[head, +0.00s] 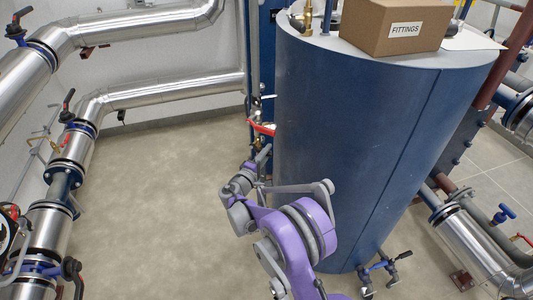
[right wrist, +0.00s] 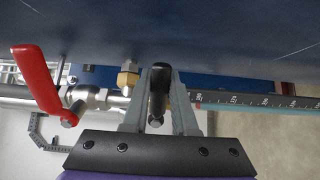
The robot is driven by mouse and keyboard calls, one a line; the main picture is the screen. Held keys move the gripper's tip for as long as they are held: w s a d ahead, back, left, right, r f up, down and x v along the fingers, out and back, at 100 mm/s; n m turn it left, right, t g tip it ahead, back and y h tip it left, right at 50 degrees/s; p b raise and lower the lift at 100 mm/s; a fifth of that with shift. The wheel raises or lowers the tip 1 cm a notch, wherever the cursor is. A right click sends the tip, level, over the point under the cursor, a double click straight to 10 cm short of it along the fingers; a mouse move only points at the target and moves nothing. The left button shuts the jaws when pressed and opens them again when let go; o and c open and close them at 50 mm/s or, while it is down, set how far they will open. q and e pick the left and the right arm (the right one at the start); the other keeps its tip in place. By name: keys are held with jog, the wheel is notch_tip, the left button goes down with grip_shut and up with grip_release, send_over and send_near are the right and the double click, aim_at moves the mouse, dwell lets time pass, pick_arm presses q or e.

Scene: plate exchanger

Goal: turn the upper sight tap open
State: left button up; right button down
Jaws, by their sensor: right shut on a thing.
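My right gripper (right wrist: 158,75) is shut on a small black tap handle (right wrist: 157,98), which sits between its two grey fingers in the right wrist view. A brass nut (right wrist: 127,78) and a silver pipe fitting are just left of the fingers. A sight scale with printed numbers (right wrist: 250,101) runs off to the right. In the head view my right gripper (head: 264,152) is small, at the left side of the blue tank (head: 370,150), below a red lever (head: 262,128). The tap is too small there to make out. My left gripper is not in view.
The red lever also shows large at the left of the right wrist view (right wrist: 37,82), apart from the fingers. A cardboard box marked FITTINGS (head: 395,25) stands on the tank. Silver pipes (head: 165,92) run along the left and back walls. The floor (head: 160,190) between is clear.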

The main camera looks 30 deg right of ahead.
jog(key=shift+f, duration=0.15)
dwell(0.7)
jog(key=w+a+f+m, duration=0.3)
jog(key=w+f+m, duration=0.2)
jog(key=m, duration=1.3)
jog(key=shift+w+a+f, duration=0.2)
jog(key=shift+w+f, duration=0.05)
jog(key=shift+f, duration=0.25)
jog(key=c, duration=0.7)
grip_release()
jog(key=v, duration=1.1)
jog(key=shift+p, duration=0.35)
